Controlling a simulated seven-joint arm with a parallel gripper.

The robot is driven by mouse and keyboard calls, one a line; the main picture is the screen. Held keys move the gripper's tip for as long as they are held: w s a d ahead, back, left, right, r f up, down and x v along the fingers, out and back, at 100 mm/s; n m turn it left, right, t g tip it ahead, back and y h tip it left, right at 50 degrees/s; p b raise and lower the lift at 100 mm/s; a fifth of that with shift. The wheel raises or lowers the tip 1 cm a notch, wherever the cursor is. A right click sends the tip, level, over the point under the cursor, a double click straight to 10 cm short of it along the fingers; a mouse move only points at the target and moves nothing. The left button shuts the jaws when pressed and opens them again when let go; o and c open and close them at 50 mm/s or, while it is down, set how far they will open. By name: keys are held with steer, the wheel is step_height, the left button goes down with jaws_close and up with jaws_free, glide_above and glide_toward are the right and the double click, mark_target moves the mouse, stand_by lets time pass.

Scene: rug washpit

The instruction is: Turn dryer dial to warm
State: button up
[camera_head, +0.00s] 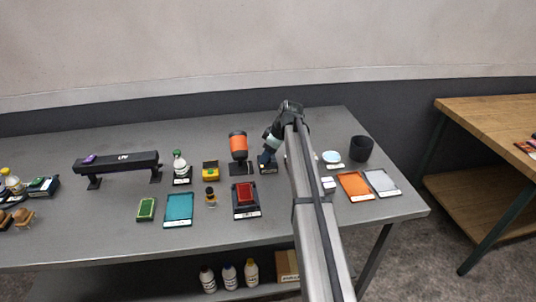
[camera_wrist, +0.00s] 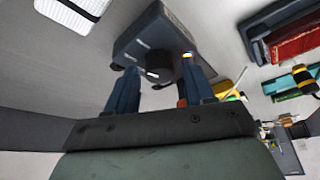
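The dryer dial (camera_wrist: 160,66) is a dark round knob on the face of a dark blue-grey box (camera_wrist: 146,36) with several short white marks around the knob, seen in the wrist view. I cannot read which setting the dial points to. My gripper (camera_wrist: 160,80) is open, with one dark blue finger on each side of the dial and the dial between or just beyond the tips. I cannot tell whether either finger touches it. In the head view the box (camera_head: 268,164) stands mid-table below my gripper (camera_head: 270,148), and its dial is hidden.
An orange cylinder on a black stand (camera_head: 238,146) is close to the left of the box. A black cup (camera_head: 360,149) and orange tray (camera_head: 355,186) are right of my arm.

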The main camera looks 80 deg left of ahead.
steer(key=c, duration=0.9)
steer(key=shift+o, duration=0.2)
steer(key=shift+d+m+t, duration=0.1)
steer(key=shift+m+t, duration=0.2)
steer(key=shift+m, duration=0.7)
steer(key=shift+m+t+y, duration=0.3)
steer(key=shift+m+y, duration=0.3)
steer(key=shift+m, duration=0.7)
steer(key=o, duration=1)
steer(key=shift+s, duration=0.1)
steer(key=v, duration=1.3)
steer(key=shift+r, duration=0.4)
